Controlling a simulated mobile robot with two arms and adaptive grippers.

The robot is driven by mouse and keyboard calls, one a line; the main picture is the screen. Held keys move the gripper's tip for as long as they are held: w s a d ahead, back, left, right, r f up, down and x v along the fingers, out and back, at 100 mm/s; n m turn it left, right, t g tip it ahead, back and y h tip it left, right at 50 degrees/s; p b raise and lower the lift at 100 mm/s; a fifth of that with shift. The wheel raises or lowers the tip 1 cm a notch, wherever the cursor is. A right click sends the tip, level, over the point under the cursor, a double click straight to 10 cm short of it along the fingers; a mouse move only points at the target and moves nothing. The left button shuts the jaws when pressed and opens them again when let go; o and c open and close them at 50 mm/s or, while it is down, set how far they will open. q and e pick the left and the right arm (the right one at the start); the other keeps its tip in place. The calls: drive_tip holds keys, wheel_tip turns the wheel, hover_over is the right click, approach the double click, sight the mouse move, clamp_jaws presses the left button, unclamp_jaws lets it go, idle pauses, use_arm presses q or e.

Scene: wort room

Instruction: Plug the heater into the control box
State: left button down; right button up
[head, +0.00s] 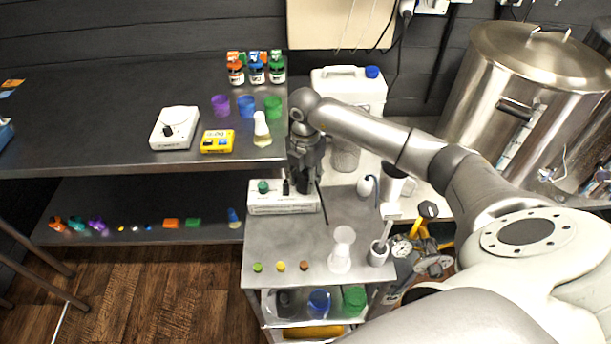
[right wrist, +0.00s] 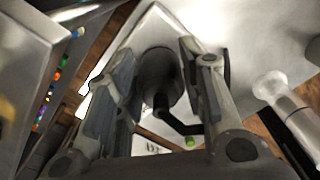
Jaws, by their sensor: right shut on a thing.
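The control box (head: 283,206) is a low white box on the grey cart, with a green knob and a small dark upright part on top. My right gripper (head: 304,182) is over the right end of this box, pointing down. In the right wrist view, its fingers (right wrist: 158,85) are shut on a black cylindrical plug (right wrist: 158,72), whose black cable bends away to the lower right. The white control box also shows behind the plug (right wrist: 160,22). Whether the plug is seated in a socket is hidden. I cannot pick out the heater body for certain. My left gripper is not in view.
On the cart stand a glass flask (head: 341,250), a grey cup with tools (head: 379,253) and several small colored caps near the front edge. A white jug (head: 350,88) stands behind my right arm. A dark bench (head: 80,115) with jars and devices lies to the left.

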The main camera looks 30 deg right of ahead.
sight(306, 173)
drive_tip(key=o, duration=0.8)
drive_tip(key=shift+f, duration=0.1)
drive_tip(key=shift+r+p, duration=4.05)
drive_tip(key=shift+r, duration=1.5)
